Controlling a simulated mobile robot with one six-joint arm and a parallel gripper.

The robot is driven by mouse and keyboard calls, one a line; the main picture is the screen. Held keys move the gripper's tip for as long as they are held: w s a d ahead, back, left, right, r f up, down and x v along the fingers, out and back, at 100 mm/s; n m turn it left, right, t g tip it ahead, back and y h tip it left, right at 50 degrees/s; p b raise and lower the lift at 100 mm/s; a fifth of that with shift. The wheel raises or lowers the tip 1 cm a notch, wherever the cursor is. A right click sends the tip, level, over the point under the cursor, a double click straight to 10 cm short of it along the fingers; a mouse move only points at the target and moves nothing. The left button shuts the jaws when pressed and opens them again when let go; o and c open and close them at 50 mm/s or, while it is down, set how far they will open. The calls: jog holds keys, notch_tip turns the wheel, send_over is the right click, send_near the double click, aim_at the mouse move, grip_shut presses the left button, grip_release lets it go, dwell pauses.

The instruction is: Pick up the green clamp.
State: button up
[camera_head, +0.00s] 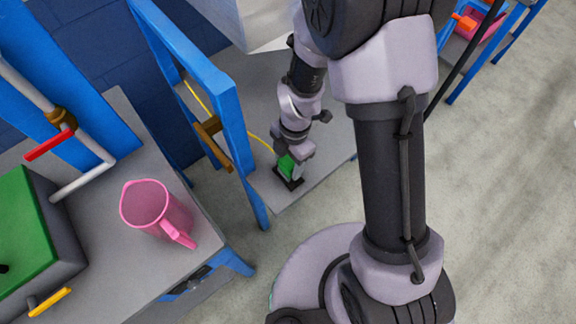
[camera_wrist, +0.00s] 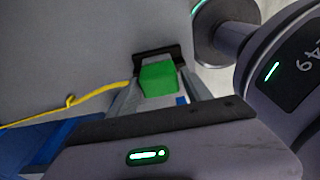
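The green clamp shows as a small green block (camera_head: 286,165) near the front corner of the grey table in the head view. In the wrist view the green clamp (camera_wrist: 157,78) sits between the two fingers of my gripper (camera_wrist: 158,85). The fingers lie close along both sides of it; whether they touch it I cannot tell. In the head view my gripper (camera_head: 289,176) points down at the clamp, low over the tabletop. A dark bar (camera_wrist: 150,54) lies across just beyond the green block; I cannot tell whether it belongs to the clamp.
A yellow cable (camera_wrist: 75,101) runs over the grey table (camera_head: 313,178) beside the clamp. A blue frame (camera_head: 232,110) with a brown handle (camera_head: 212,140) stands to the left. A pink mug (camera_head: 152,207) and a green-topped box (camera_head: 22,225) are on the nearer bench.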

aim_at(288, 164)
grip_shut()
jog(key=shift+r, duration=0.1)
jog(key=shift+r, duration=0.25)
notch_tip(288, 164, up, 3)
jog(key=shift+s+d+r+p, duration=0.1)
jog(key=shift+d+r+p, duration=0.1)
jog(key=shift+p, duration=0.95)
jog(key=s+d+p, duration=0.3)
jog(key=s+d, duration=0.6)
jog(key=d, duration=0.3)
jog(key=shift+s+d+r, duration=0.15)
jog(key=shift+s+r, duration=0.2)
jog(key=shift+r, duration=0.1)
